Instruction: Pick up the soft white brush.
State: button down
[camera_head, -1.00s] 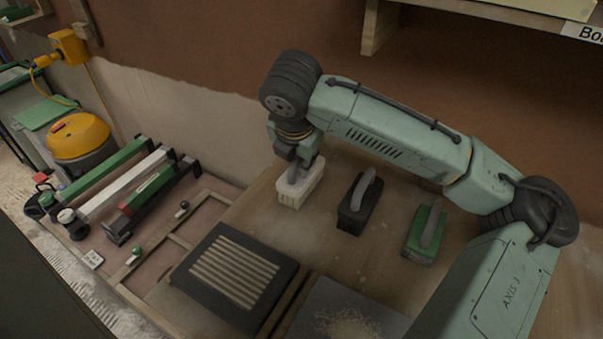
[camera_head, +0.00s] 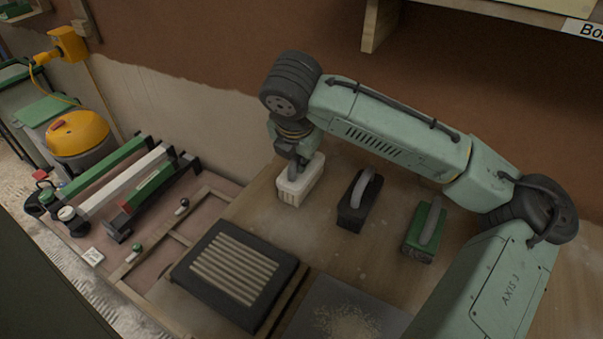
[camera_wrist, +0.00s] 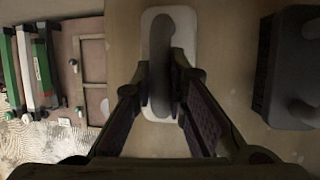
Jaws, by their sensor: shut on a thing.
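The soft white brush (camera_head: 299,184) is a pale block at the left of a row of three handled blocks on the wooden bench. My gripper (camera_head: 296,166) is directly above it, at its handle. In the wrist view my gripper (camera_wrist: 164,85) has its two fingers closed on either side of the grey handle (camera_wrist: 160,45), with the white block (camera_wrist: 183,30) under it. In the head view my wrist hides most of the handle. I cannot tell whether the brush is clear of the bench.
To the right stand a black handled block (camera_head: 353,205) and a green handled block (camera_head: 424,232). In front lie a slatted dark tray (camera_head: 225,310) and a grey board with crumbs (camera_head: 384,316). Green and white bars (camera_head: 121,193) lie left. A shelf (camera_head: 480,8) overhangs behind.

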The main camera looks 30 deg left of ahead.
jog(key=shift+r, duration=0.1)
dwell(0.3)
notch_tip(320, 180, up, 10)
jog(key=shift+f+b, duration=0.1)
jog(key=shift+b, duration=0.55)
jog(key=c, duration=2.2)
grip_release()
grip_shut()
